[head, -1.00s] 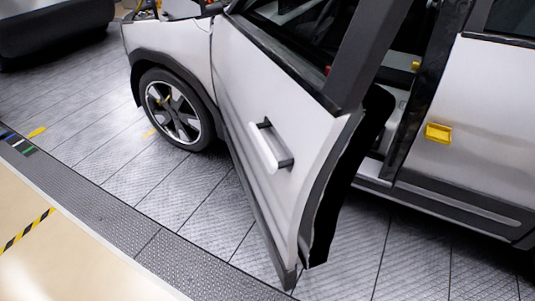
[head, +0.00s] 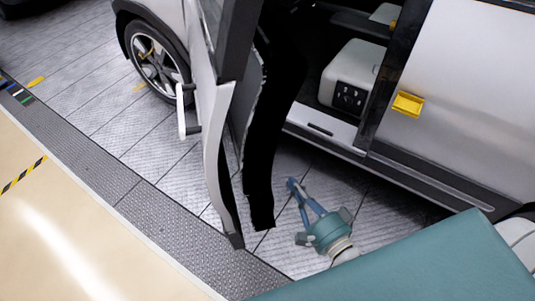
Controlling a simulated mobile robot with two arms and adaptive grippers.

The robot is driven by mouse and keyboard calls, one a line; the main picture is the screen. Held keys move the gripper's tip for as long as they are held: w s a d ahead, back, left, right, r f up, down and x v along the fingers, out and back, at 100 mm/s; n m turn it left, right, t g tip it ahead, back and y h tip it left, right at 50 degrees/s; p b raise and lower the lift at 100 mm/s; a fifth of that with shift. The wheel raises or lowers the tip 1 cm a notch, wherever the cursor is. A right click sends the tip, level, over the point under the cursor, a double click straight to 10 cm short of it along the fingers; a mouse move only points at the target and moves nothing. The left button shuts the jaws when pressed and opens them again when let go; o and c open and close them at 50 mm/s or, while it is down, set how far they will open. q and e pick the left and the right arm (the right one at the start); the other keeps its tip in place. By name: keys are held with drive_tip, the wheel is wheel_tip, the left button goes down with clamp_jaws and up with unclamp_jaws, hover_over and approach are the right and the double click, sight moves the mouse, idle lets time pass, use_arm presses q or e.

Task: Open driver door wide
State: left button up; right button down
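The driver door (head: 215,130) of the silver car stands swung out from the body, seen nearly edge-on, with its black inner side facing right. Its white outer handle (head: 185,112) sticks out on the left face. My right gripper (head: 292,184), teal with blue-grey fingers, points up from the lower right, on the inner side of the door. It looks apart from the door, over the floor in the door opening, and holds nothing that I can see. My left gripper is not in view.
The car's sill (head: 330,130) and a pale seat part (head: 352,78) show in the opening. The rear door (head: 455,90) has a yellow handle (head: 408,103). The front wheel (head: 157,62) is at upper left. Tiled floor (head: 130,120) left of the door is clear.

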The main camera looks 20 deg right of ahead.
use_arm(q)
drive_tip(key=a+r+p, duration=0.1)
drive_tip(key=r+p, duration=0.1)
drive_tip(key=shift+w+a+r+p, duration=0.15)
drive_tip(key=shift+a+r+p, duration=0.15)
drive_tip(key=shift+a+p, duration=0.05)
use_arm(e)
drive_tip(key=w+a+r, duration=0.1)
drive_tip(key=w+a, duration=0.5)
drive_tip(key=w, duration=0.4)
drive_tip(key=shift+w+a+r, duration=0.15)
drive_tip(key=shift+w+r, duration=0.05)
drive_tip(key=shift+r, duration=0.1)
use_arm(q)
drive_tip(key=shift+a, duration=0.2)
